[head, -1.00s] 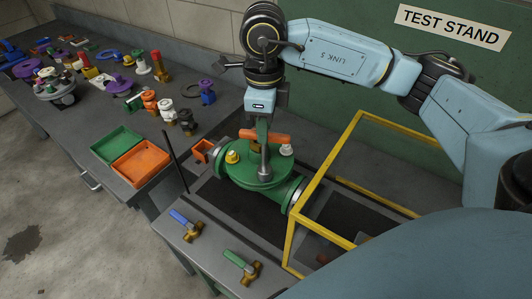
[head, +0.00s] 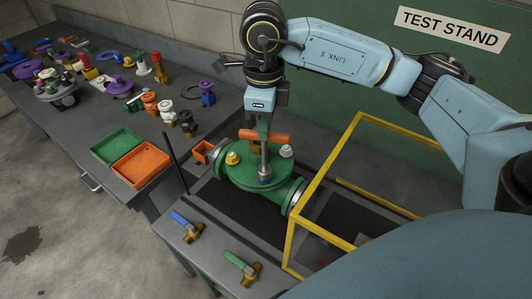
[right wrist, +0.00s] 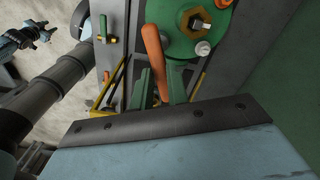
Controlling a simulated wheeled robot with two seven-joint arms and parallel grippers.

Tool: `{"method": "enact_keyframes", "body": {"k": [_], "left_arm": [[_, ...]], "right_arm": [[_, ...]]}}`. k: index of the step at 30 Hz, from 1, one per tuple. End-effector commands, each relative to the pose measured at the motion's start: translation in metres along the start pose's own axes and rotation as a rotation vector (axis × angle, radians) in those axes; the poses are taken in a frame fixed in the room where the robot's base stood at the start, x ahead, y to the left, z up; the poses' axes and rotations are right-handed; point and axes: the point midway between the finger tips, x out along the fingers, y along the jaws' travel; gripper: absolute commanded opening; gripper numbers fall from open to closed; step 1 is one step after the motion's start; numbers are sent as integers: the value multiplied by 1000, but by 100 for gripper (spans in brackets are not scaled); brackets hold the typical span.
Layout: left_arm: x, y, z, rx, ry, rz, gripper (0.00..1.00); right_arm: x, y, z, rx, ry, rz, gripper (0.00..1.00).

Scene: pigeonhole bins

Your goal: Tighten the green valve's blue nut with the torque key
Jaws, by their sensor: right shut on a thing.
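My right gripper (head: 263,131) is shut on the orange handle of the torque key (head: 276,138), above the green valve (head: 240,177). The handle also shows between the fingers in the right wrist view (right wrist: 152,45). The key's grey shaft points down to the front of the valve's top flange. A bit of blue, apparently the blue nut (head: 265,181), shows at the foot of the socket; how far it is seated cannot be told. A yellow nut (head: 232,158) and a white nut (head: 286,151) stand on the flange.
A yellow frame (head: 324,180) stands close right of the valve. A thin dark post (head: 174,160) rises at its left. Two small valves with blue (head: 180,218) and green (head: 235,259) handles lie in front. Green (head: 117,144) and orange (head: 142,163) trays are on the left bench.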

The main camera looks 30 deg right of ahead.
Motion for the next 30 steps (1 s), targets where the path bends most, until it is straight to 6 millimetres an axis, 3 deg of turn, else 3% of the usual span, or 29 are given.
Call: {"method": "enact_keyframes", "body": {"k": [13,30], "left_arm": [[-5,0,0,0,-1,0,36],[-22,0,-1,0,-1,0,36]], "right_arm": [[-11,0,0,0,-2,-2,0],[-44,0,0,0,-2,-1,0]]}}
